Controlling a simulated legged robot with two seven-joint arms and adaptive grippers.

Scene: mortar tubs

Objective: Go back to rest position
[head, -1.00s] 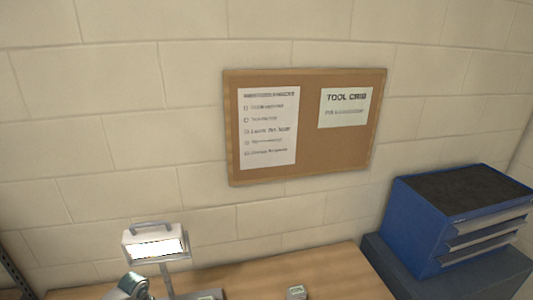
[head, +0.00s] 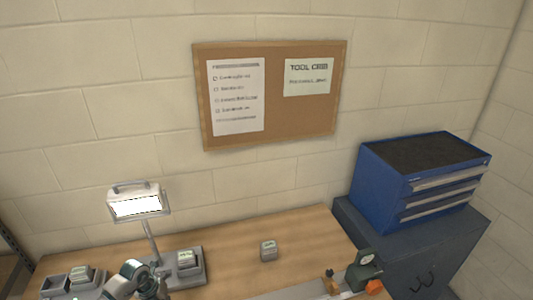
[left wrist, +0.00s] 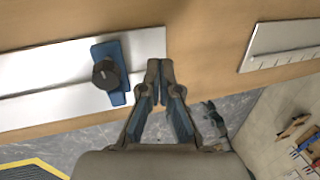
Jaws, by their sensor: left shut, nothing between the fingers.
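My left gripper (left wrist: 160,70) shows in the left wrist view with its fingertips together and nothing between them. It is over the front edge of the wooden bench (left wrist: 210,45), beside a blue block with a black knob (left wrist: 107,75). The block lies on a pale metal strip (left wrist: 45,105) to the left of the fingers. In the head view I cannot make out the left gripper's fingers. A rounded grey and teal shape is at the bottom left there, cut off by the frame edge. My right gripper is in neither view.
Other tubs sit in grey trays (head: 190,278) at left, near a lit lamp (head: 138,205). A green-grey device (head: 364,272) is at the right edge. A blue tool chest (head: 415,180) stands beyond.

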